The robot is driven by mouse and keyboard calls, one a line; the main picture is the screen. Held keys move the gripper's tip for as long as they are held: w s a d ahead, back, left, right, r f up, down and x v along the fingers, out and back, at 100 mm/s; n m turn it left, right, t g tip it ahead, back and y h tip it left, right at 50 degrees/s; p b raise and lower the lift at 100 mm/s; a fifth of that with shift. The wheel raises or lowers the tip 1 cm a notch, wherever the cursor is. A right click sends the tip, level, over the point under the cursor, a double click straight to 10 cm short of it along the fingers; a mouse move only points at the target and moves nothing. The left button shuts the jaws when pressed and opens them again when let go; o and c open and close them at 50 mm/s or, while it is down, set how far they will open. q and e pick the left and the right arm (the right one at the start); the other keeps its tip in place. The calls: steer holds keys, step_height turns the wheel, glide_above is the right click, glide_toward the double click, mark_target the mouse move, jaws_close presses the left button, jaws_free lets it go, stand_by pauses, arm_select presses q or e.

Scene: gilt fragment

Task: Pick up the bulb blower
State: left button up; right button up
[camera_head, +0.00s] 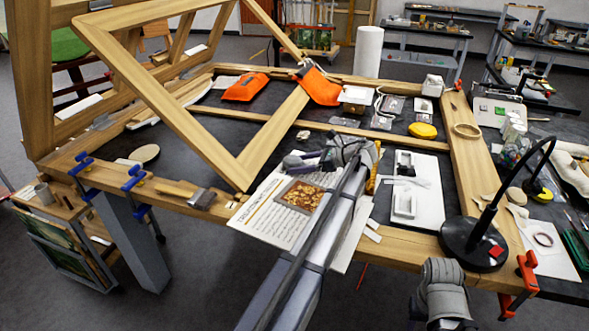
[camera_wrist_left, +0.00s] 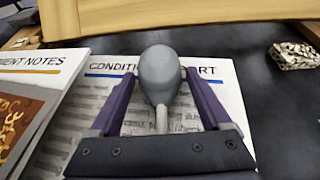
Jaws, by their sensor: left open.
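The bulb blower (camera_wrist_left: 159,73) is a grey rounded bulb with a paler thin nozzle pointing toward my wrist. In the left wrist view it lies over the condition report sheet (camera_wrist_left: 100,82), between the fingers of my left gripper (camera_wrist_left: 160,76). The fingers are spread, one on each side of the bulb. A narrow gap seems to show at each side, though contact is hard to judge. In the head view my left gripper (camera_head: 306,160) is over the far end of the papers, and I cannot make out the blower there. No right fingers show.
Treatment notes (camera_head: 270,218) lie under my left arm. A large wooden frame (camera_head: 165,95) leans up on the left. Dark table shows beyond the papers.

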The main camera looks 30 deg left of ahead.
arm_select(q)
steer(key=c, duration=1.2)
steer(key=shift+r, duration=0.15)
step_height(320, 180, up, 10)
steer(key=p, duration=1)
